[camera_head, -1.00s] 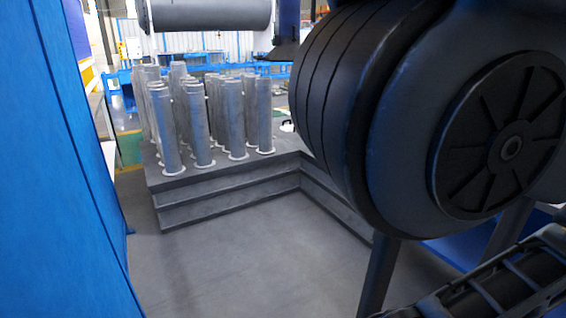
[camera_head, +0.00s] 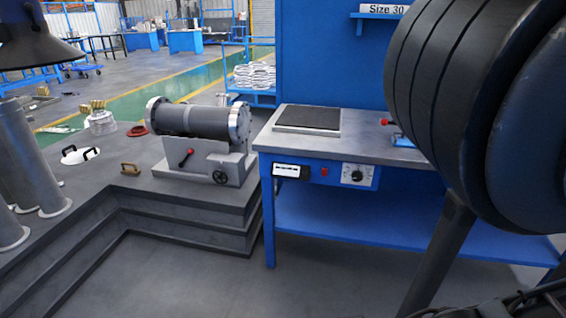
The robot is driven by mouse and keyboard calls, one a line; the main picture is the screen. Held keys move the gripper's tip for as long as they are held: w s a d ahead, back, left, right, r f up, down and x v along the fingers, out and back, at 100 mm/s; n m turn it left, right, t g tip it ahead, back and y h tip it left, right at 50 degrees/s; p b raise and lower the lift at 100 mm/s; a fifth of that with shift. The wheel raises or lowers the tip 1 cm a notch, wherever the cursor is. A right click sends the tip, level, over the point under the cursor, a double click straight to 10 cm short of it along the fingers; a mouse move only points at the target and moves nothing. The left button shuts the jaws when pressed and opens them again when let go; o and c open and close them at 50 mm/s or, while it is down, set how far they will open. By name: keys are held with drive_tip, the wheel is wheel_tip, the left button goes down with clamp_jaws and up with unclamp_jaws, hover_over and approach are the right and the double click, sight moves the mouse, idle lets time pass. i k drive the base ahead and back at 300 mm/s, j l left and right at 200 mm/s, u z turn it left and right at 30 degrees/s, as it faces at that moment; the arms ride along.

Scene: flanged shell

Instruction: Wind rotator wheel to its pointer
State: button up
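The rotator (camera_head: 198,170) stands on top of the grey stepped platform, left of the blue bench. A grey flanged shell (camera_head: 192,121) lies level along it. Its small black wheel (camera_head: 220,177) is on the front face at the lower right. My gripper is not in view. Dark rounded links of my arm fill the right side, well apart from the rotator in the picture.
The platform (camera_head: 185,228) carries tall grey pipes (camera_head: 25,160) at the left and a brown handle (camera_head: 131,169). The blue bench (camera_head: 262,160) has a dark plate (camera_head: 308,119) on top and a dial (camera_head: 357,175) in front. Grey floor before both is clear.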

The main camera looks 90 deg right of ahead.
sight(221, 177)
drive_tip(key=z, duration=1.7)
drive_tip(key=i+j+z, duration=0.1)
drive_tip(key=i+j, duration=0.4)
drive_tip(key=j, duration=0.15)
drive_tip(key=i+j+z, duration=0.15)
drive_tip(key=i+j, duration=0.3)
drive_tip(key=j, duration=0.3)
drive_tip(key=i+j+z, duration=0.15)
drive_tip(key=i+j, duration=0.3)
drive_tip(key=j, duration=0.3)
drive_tip(key=i+j+z, duration=0.15)
drive_tip(key=j, duration=0.25)
